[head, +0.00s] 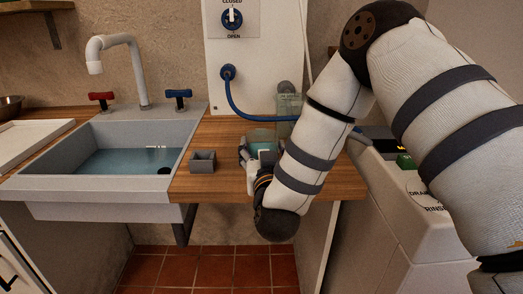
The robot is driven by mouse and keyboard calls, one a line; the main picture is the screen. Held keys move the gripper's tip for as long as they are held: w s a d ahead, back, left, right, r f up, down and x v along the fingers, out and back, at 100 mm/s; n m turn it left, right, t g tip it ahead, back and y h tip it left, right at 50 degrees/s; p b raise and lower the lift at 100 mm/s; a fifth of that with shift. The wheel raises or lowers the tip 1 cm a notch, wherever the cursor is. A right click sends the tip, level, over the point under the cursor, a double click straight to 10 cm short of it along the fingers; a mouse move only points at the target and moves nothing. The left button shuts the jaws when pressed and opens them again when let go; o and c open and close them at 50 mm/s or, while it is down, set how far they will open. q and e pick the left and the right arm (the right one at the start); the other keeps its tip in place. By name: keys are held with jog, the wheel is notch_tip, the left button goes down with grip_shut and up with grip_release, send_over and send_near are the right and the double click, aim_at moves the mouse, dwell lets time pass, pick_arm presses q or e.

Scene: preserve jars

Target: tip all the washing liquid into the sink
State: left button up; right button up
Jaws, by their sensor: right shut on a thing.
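The grey sink (50,183) is at the left and holds a pool of blue water (125,161). My right gripper (259,158) is over the wooden counter, right of the sink. It is shut on a small container with a teal top or contents (262,135). The gripper and my forearm hide much of this container, so I cannot tell whether it touches the counter. A clear greenish container (289,104) with faint lettering shows behind it, partly hidden by my arm. I cannot tell which holds the washing liquid. My left gripper is out of view.
A small grey open box (203,162) sits on the counter (220,130) between the sink and my gripper. A tap (137,65) with red (101,97) and blue (178,95) handles stands behind the sink. A blue hose (240,108) runs from the white panel (240,65).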

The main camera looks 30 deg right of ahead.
jog(key=shift+a+r, duration=0.1)
jog(key=shift+r, duration=0.05)
jog(key=o, duration=0.8)
jog(key=shift+f, duration=0.3)
jog(key=o, duration=0.4)
